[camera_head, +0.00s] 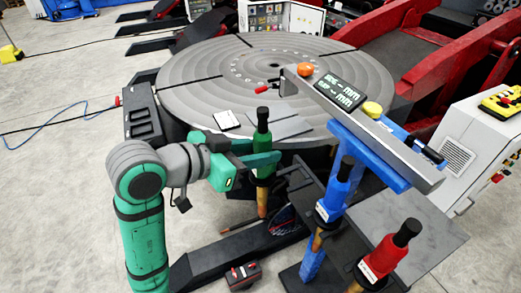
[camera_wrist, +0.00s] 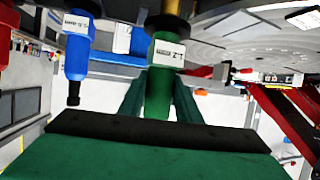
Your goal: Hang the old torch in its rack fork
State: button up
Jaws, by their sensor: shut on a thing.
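My gripper (camera_head: 262,162) is shut on a green torch (camera_head: 263,139) with a black top end and a copper-coloured lower end. The torch is held nearly upright in front of the round table. In the wrist view the green torch (camera_wrist: 165,75) carries a white label and stands between my gripper's green fingers (camera_wrist: 160,98). A blue torch (camera_head: 335,192) and a red torch (camera_head: 384,254) stand to the right at the dark rack (camera_head: 297,278). The blue torch (camera_wrist: 76,48) also shows in the wrist view. I cannot make out an empty fork clearly.
A large grey round table (camera_head: 200,85) fills the back. A black-and-red device (camera_head: 243,275) is low in front.

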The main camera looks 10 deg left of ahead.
jog(key=shift+w+d+r, duration=0.1)
jog(key=shift+w+d, duration=0.2)
jog(key=shift+d, duration=0.25)
jog(key=shift+w+d, duration=0.3)
jog(key=shift+d, duration=0.25)
jog(key=s+d+x, duration=0.1)
jog(key=x, duration=0.7)
jog(key=shift+f, duration=0.35)
jog(key=shift+s+f, duration=0.2)
jog(key=shift+f, duration=0.1)
dwell(0.9)
jog(key=o, duration=1.1)
jog(key=shift+o, duration=0.2)
jog(key=shift+a, duration=0.1)
jog(key=v, duration=1)
jog(key=shift+s+a+r, duration=0.1)
jog(key=shift+s+a, duration=0.1)
jog(key=shift+s, duration=0.15)
